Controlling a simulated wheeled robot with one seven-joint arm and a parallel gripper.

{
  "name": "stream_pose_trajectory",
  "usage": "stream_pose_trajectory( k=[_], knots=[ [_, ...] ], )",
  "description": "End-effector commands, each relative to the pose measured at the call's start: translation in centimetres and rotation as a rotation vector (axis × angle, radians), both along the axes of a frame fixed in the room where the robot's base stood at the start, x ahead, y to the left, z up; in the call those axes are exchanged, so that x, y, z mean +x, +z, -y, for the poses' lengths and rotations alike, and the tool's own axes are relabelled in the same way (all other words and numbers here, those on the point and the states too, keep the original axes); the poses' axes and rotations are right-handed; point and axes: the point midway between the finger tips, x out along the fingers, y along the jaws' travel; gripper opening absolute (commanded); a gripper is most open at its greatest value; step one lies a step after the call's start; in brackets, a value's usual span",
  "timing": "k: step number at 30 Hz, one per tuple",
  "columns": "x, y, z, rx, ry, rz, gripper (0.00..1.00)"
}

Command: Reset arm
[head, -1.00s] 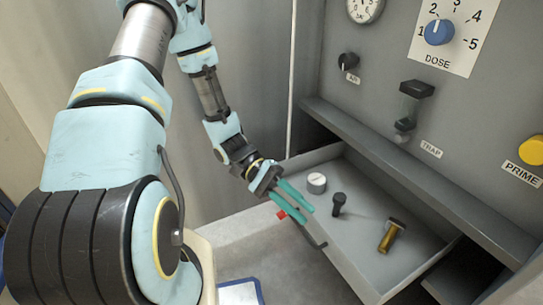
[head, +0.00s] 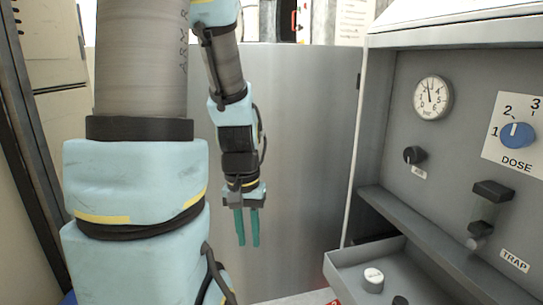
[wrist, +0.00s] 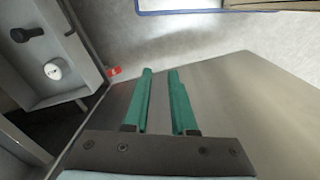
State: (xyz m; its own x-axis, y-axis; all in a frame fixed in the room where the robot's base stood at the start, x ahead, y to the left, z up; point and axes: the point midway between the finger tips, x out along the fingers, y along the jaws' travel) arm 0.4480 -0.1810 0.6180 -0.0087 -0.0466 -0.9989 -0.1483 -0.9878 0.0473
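My gripper (head: 247,240) hangs pointing down in the head view, in front of a plain grey metal panel and left of the open drawer (head: 352,273). Its two green fingers are parallel with a gap between them, and nothing is between them. In the wrist view my gripper (wrist: 160,75) also shows apart fingers with only bare floor and panel beyond. My arm is folded upward on the left of the head view.
The open drawer holds a white round cap (head: 373,280) and a dark knob-headed part (wrist: 27,34). A red piece (wrist: 115,71) is by the drawer's corner. The washer panel has a gauge (head: 433,97), an air knob (head: 414,155), a blue dose dial (head: 517,136) and a trap (head: 484,212).

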Motion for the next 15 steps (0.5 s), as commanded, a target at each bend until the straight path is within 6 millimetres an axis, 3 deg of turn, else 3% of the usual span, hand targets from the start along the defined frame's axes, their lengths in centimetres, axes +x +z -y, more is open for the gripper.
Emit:
stream_pose_trajectory(
  k=[5,6,15],
  knots=[
    [1.3,2.9,-1.9,0.028,0.06,0.166,0.25],
    [1.2,4.3,-1.8,0.027,0.056,0.152,0.25],
    [1.2,10.4,-1.7,0.027,0.054,0.147,0.25]
  ],
)
